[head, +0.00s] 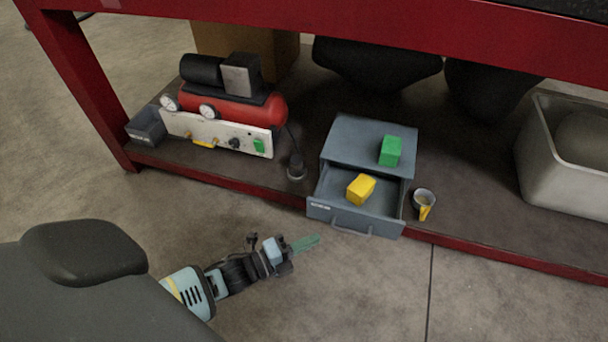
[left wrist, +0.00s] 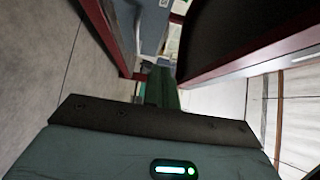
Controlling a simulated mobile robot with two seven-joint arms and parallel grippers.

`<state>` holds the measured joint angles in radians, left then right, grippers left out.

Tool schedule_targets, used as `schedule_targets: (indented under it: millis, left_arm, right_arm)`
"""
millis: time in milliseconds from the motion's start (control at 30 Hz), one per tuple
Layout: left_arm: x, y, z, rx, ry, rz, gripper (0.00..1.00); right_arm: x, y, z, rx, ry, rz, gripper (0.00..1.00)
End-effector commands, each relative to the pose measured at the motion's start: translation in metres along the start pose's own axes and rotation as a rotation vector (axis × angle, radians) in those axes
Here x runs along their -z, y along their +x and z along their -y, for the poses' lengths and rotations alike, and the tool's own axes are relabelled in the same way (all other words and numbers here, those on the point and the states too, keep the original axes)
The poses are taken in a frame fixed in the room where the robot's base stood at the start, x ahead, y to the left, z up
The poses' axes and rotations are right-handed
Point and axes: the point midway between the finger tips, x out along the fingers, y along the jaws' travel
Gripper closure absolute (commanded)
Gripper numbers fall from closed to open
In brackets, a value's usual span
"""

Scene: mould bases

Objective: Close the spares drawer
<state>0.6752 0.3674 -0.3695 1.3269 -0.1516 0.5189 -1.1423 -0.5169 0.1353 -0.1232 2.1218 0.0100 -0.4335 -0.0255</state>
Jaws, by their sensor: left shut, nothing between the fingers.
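The spares drawer (head: 330,209) is a grey-blue drawer pulled open from a small grey cabinet (head: 350,140) on the lower shelf. Its front carries a bar handle (head: 351,231) and a small label. A yellow block (head: 361,188) lies inside the drawer, and a green block (head: 391,151) sits on top of the cabinet. My left gripper (head: 310,242) is shut and empty, in front of the drawer's left part, apart from it in the head view. In the left wrist view its green fingers (left wrist: 161,88) show together. My right gripper is not in view.
The shelf has a red front edge (head: 480,257). A red compressor (head: 250,107) stands left of the cabinet, with a small grey bin (head: 146,127) further left. The floor in front is clear.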

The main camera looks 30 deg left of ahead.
Motion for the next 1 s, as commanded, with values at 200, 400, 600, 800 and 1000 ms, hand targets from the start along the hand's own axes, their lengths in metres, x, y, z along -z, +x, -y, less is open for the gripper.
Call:
schedule_targets:
  millis: [200, 400, 600, 800, 1000]
  left_arm:
    - [0.000, 0.043, -0.002, 0.002, -0.001, 0.000, 1.00]
    - [-0.010, 0.073, -0.003, -0.001, 0.001, 0.001, 1.00]
    - [-0.024, 0.087, -0.002, -0.001, 0.000, 0.001, 1.00]
    - [-0.028, 0.091, -0.001, -0.001, -0.001, 0.000, 1.00]
    - [-0.029, 0.091, 0.000, -0.001, -0.001, 0.000, 1.00]
  right_arm:
    - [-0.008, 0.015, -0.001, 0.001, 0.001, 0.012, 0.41]
    - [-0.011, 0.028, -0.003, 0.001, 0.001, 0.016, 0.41]
    - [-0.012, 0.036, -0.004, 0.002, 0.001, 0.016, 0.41]
    - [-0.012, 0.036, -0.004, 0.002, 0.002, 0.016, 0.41]
    - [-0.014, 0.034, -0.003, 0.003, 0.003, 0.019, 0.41]
